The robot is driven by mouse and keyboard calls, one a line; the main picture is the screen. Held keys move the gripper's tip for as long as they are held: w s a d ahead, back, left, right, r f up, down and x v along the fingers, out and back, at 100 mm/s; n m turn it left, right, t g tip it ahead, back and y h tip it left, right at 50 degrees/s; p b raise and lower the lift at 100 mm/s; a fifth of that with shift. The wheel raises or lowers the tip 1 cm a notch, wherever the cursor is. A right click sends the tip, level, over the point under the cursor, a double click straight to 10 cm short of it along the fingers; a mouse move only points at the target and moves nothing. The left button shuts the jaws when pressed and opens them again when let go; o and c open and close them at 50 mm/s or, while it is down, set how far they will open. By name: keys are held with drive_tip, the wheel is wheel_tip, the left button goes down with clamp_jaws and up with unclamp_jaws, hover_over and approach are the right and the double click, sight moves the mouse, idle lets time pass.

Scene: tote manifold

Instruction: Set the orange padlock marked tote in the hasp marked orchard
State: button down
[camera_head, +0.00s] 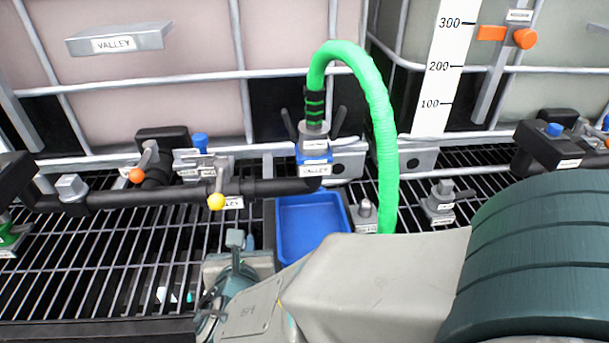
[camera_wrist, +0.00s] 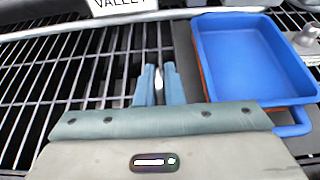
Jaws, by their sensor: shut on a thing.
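My gripper (camera_wrist: 158,86) is low in front of the grating, with its two blue-grey fingers close together. A thin pale sliver (camera_wrist: 158,82) shows between the fingers. I cannot tell from this sliver what the held thing is. In the head view my gripper (camera_head: 250,242) is mostly hidden behind my own wrist, left of the blue tray. No orange padlock body marked tote can be made out in either view. No label reading orchard can be read. Small labelled grey fittings (camera_head: 196,164) sit on the left pipe, their smaller print too small to read.
A blue tray (camera_head: 313,205) lies on the grating right of my gripper. A green hose (camera_head: 380,120) arches from a blue coupling (camera_head: 314,156) marked VALLEY. A black pipe (camera_head: 100,201) with orange-knobbed and yellow-knobbed valves runs left. Caged tanks stand behind. Open grating (camera_head: 90,262) lies at left.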

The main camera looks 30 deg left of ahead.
drive_tip(key=w+a, duration=0.1)
drive_tip(key=w, duration=0.1)
drive_tip(key=w+a, duration=0.3)
drive_tip(key=w, duration=0.1)
drive_tip(key=shift+w+a, duration=0.2)
drive_tip(key=shift+w, duration=0.05)
drive_tip(key=shift+w+a+f+b, duration=0.1)
drive_tip(key=shift+w+f+b, duration=0.1)
drive_tip(key=shift+f, duration=0.7)
drive_tip(key=shift+w+a+f+b, duration=0.1)
drive_tip(key=shift+f+b, duration=0.05)
drive_tip(key=shift+f, duration=0.7)
drive_tip(key=shift+f, duration=0.2)
drive_tip(key=c, duration=1.5)
unclamp_jaws()
drive_tip(key=shift+c, duration=0.2)
drive_tip(key=shift+r, duration=0.15)
